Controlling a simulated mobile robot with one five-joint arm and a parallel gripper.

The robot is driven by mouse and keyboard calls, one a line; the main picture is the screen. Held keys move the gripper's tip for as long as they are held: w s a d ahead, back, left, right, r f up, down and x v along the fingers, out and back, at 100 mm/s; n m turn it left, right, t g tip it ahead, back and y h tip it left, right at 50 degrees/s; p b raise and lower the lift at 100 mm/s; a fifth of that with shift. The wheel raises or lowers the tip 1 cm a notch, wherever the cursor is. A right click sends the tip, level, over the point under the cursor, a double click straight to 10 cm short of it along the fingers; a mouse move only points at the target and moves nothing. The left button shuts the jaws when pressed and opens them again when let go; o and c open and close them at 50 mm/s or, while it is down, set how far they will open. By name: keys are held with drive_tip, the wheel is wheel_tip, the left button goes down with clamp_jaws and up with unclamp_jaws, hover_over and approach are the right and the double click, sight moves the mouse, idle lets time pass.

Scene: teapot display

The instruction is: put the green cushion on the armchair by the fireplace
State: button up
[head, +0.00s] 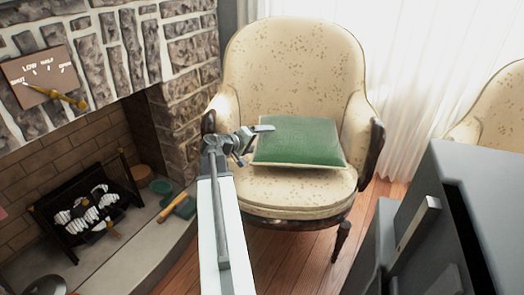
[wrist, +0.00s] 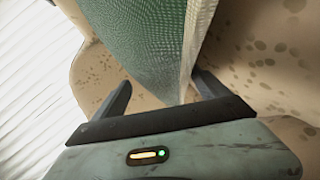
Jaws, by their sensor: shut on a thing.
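The green cushion (head: 300,141) with a pale edge lies over the seat of the cream, speckled armchair (head: 295,55) next to the fireplace. My gripper (head: 262,130) is at the cushion's left back corner in the head view. In the wrist view the cushion (wrist: 145,45) reaches down between the two fingers of my gripper (wrist: 163,95), and the jaws are shut on its corner. The armchair's speckled fabric (wrist: 265,50) shows behind it. I cannot tell whether the cushion's full weight rests on the seat.
The stone fireplace (head: 185,50) stands at the left, with a grate (head: 85,210) and small items on its hearth (head: 125,250). A second cream armchair (head: 500,110) is at the right edge. Pale curtains (head: 430,70) hang behind. Some wooden floor (head: 290,255) is clear in front.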

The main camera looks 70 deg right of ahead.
wheel_tip(320, 180, down, 3)
drive_tip(key=shift+f+b, duration=0.2)
drive_tip(key=shift+b, duration=0.9)
drive_tip(key=shift+r, duration=0.25)
drive_tip(key=o, duration=1.9)
drive_tip(key=shift+f, duration=0.1)
drive_tip(key=shift+a+r+p, duration=0.1)
drive_tip(key=shift+r+p, duration=0.1)
drive_tip(key=shift+p, duration=0.15)
drive_tip(key=p+v, duration=0.3)
drive_tip(key=v, duration=0.9)
drive_tip(key=shift+f+p, duration=0.1)
drive_tip(key=shift+p, duration=0.2)
